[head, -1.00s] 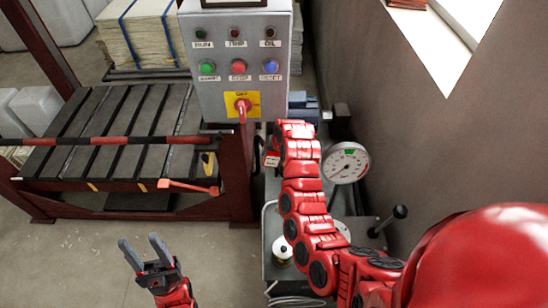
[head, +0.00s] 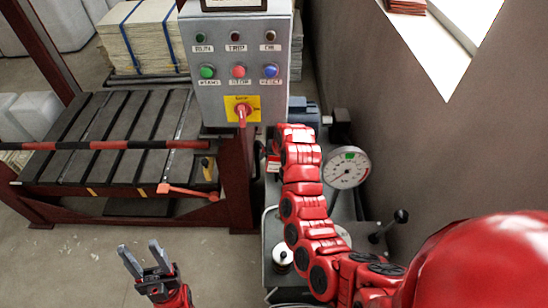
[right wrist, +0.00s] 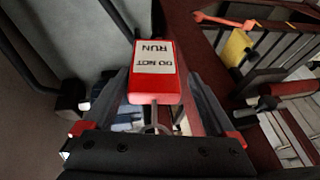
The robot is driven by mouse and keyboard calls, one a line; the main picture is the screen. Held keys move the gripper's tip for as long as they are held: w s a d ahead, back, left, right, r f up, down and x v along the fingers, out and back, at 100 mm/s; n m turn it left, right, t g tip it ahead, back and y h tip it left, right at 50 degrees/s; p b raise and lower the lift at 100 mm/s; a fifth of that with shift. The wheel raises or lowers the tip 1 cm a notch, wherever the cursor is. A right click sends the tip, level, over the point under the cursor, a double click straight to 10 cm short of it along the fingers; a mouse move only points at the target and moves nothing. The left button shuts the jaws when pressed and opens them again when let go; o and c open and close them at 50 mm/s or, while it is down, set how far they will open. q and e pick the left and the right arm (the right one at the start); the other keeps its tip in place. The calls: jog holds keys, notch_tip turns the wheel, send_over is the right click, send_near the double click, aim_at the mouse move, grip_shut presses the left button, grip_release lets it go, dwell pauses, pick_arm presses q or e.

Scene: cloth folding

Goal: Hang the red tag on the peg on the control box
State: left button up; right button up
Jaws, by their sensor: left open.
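The red tag (right wrist: 155,90) has a white label reading DO NOT RUN, upside down in the right wrist view. It sits between the fingers of my right gripper (right wrist: 155,78), which look closed on its sides; a metal loop shows on its near side. In the head view the tag (head: 273,165) shows just left of my right arm's end, partly hidden. The grey control box (head: 240,90) stands behind, above and left of the tag. It has a red handle on a yellow plate (head: 243,109); I cannot make out a separate peg. My left gripper (head: 141,248) is open and empty over the floor.
A slatted bench (head: 105,135) with a striped bar stands left of the box, with an orange-red tool (head: 190,191) at its front. A pressure gauge (head: 346,167) and a black-knobbed lever (head: 400,217) stand right of my right arm, near the wall. The front left floor is clear.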

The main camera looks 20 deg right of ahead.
jog(key=shift+o, duration=0.3)
jog(key=shift+r, duration=0.2)
jog(key=p+v, duration=0.5)
jog(key=v, duration=1.2)
jog(key=shift+p, duration=0.3)
jog(key=shift+s+d+f, duration=0.1)
jog(key=shift+s+d, duration=0.05)
